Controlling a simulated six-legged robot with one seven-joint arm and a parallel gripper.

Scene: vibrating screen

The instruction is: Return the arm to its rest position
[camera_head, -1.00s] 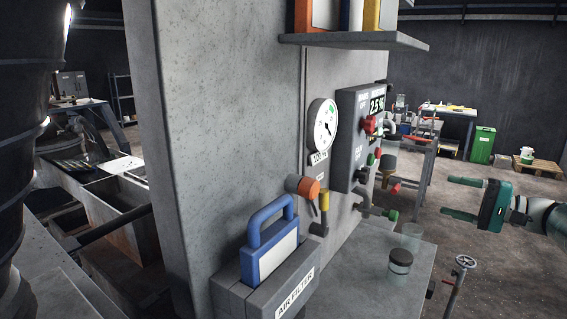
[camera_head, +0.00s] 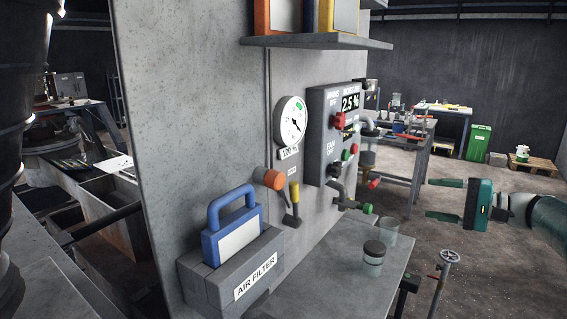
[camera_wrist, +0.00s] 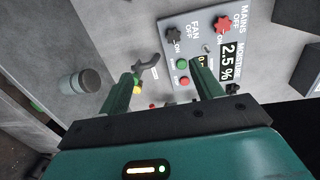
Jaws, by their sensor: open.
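My gripper (camera_head: 447,199) is at the right side of the head view, green, with its two fingers apart and nothing between them. Its fingers point left toward the grey panel wall, with a clear gap to it. In the wrist view my gripper (camera_wrist: 166,88) also shows open and empty. Beyond its fingers is the control box (camera_wrist: 207,55) with red and black knobs, green and red buttons and a display reading 2.5 %. The same control box (camera_head: 323,110) is on the wall in the head view.
A shelf (camera_head: 320,42) juts from the wall above. Open floor lies behind.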

